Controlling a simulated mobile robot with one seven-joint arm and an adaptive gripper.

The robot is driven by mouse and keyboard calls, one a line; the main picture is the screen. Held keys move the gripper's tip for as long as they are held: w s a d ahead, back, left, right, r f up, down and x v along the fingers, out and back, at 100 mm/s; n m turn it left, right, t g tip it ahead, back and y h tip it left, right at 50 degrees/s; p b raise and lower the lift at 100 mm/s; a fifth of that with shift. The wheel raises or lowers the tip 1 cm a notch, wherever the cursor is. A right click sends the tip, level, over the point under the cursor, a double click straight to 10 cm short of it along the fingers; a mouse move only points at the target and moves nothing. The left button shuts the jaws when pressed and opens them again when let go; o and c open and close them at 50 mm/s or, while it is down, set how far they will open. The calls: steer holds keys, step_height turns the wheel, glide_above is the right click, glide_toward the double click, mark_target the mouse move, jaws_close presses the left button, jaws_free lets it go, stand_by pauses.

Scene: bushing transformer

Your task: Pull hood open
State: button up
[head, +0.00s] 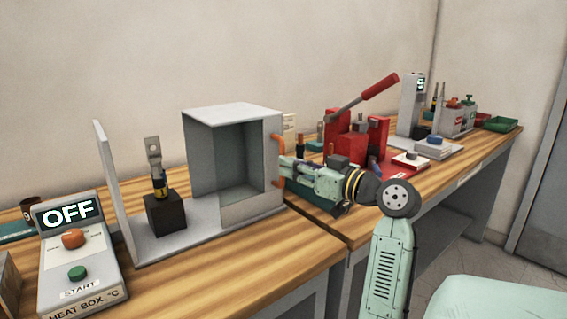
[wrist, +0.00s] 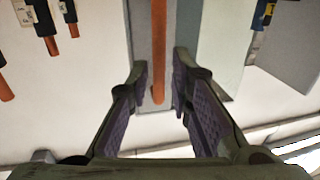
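The hood (head: 235,115) is a grey box with a clear window, standing at the right end of its grey base (head: 180,235). Its orange handle (head: 276,155) is on the right side, and it also shows in the wrist view (wrist: 158,45). My gripper (head: 284,165) is at the handle. In the wrist view my gripper's fingers (wrist: 159,85) stand apart on either side of the orange bar, with visible gaps. An upright end plate (head: 112,185) is at the base's left end. A bushing (head: 157,170) stands upright in a black block (head: 165,213) on the base, outside the hood.
A heat box control unit (head: 82,255) reading OFF stands at the front left. A red lever press (head: 360,135) stands behind my arm. Farther right are a grey device (head: 411,103), a small scale-like unit (head: 440,146) and green trays (head: 497,124).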

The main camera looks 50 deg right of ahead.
steer(key=s, duration=0.8)
steer(key=shift+a, duration=0.15)
steer(key=shift+s, duration=0.15)
